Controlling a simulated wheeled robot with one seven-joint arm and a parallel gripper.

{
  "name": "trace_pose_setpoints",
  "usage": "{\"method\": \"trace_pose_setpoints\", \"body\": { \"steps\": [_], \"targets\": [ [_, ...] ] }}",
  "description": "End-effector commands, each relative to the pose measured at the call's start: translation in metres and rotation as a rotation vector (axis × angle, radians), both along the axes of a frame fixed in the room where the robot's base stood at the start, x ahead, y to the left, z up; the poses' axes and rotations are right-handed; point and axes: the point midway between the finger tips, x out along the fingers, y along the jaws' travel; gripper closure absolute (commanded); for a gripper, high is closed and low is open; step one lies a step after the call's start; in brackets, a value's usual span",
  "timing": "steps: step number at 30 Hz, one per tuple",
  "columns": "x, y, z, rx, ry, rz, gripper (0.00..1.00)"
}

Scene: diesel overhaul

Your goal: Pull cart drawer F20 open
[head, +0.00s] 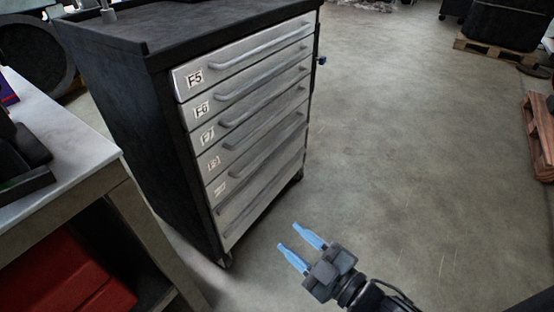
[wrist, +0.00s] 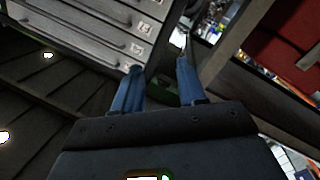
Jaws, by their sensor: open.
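A dark tool cart (head: 140,130) with a stack of light grey drawers stands left of centre in the head view, and all the drawers look shut. The upper labels read F5 (head: 195,78) and F6 (head: 202,111). The lower labels are blurred; I cannot read F20 for certain on the low label (head: 221,187). Each drawer has a long bar handle. My gripper (head: 289,236) is open and empty, its blue fingers apart, to the right of the cart's lower front and clear of the handles. The wrist view shows the fingers (wrist: 160,66) below tilted drawer fronts (wrist: 95,32).
A workbench (head: 70,165) with red boxes (head: 62,270) beneath stands at the left, near the cart. A pallet with a dark load (head: 490,45) and reddish wooden pallets (head: 541,125) are at the right. The floor (head: 410,130) in front of the cart is clear.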

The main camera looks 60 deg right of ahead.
Motion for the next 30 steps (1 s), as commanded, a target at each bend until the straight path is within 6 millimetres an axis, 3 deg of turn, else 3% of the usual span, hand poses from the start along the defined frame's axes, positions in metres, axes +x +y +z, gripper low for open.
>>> {"method": "trace_pose_setpoints", "body": {
  "steps": [1,6,11,15,21,24,30],
  "targets": [
    [0.02,-0.016,-0.029,-0.059,-0.014,-0.021,0.59],
    [0.075,-0.068,-0.08,-0.259,-0.025,-0.076,0.59],
    [0.124,-0.127,-0.116,-0.444,-0.017,-0.129,0.59],
    [0.162,-0.187,-0.14,-0.599,0.004,-0.176,0.59],
    [0.201,-0.271,-0.156,-0.793,0.05,-0.231,0.59],
    [0.21,-0.299,-0.157,-0.855,0.07,-0.246,0.59],
    [0.219,-0.324,-0.155,-0.908,0.09,-0.257,0.59]
  ]
}}
